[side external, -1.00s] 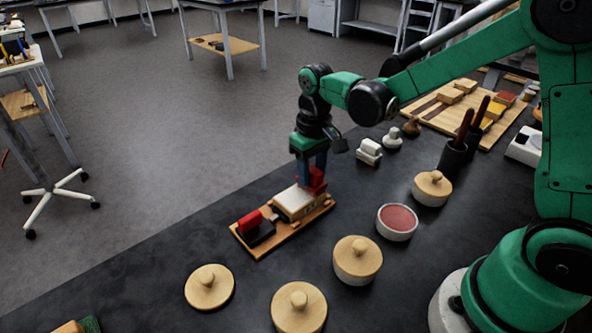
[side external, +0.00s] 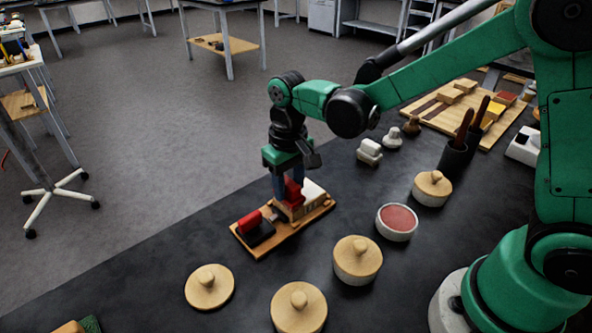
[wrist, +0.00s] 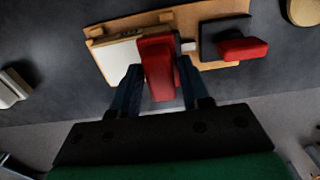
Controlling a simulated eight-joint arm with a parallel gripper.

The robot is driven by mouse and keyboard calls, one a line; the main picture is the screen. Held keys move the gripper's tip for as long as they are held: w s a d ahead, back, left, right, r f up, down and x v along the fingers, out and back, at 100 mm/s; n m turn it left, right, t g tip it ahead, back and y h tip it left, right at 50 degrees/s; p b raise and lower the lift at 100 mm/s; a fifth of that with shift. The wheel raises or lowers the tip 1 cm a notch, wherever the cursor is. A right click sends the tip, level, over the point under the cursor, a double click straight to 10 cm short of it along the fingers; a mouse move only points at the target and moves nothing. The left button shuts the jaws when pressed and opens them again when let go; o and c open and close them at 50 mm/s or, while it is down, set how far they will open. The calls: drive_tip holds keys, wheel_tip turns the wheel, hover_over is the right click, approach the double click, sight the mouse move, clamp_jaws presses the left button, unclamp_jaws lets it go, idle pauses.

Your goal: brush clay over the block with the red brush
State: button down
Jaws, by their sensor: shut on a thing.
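My gripper (side external: 291,186) is shut on a red brush (side external: 294,192). In the wrist view the red brush (wrist: 157,66) stands between the two dark fingers, over one end of a pale block (wrist: 118,58). The pale block (side external: 313,193) lies on a wooden board (side external: 268,241). Whether the brush touches the block is hard to tell; its underside is hidden. A second red-handled tool with a dark base (side external: 252,226) rests at the near left end of the board. An open round pot of reddish clay (side external: 397,219) stands to the right of the board.
Lidded pots (side external: 357,259) and a loose wooden lid (side external: 209,287) stand in front of the board. Small white pieces (side external: 369,151) lie behind it. Black holders with dark-handled tools (side external: 456,155) and a tray of blocks (side external: 467,112) are at the back right.

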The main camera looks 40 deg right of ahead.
drive_tip(key=shift+d, duration=3.85)
wheel_tip(320, 180, up, 8)
drive_tip(key=shift+a, duration=0.1)
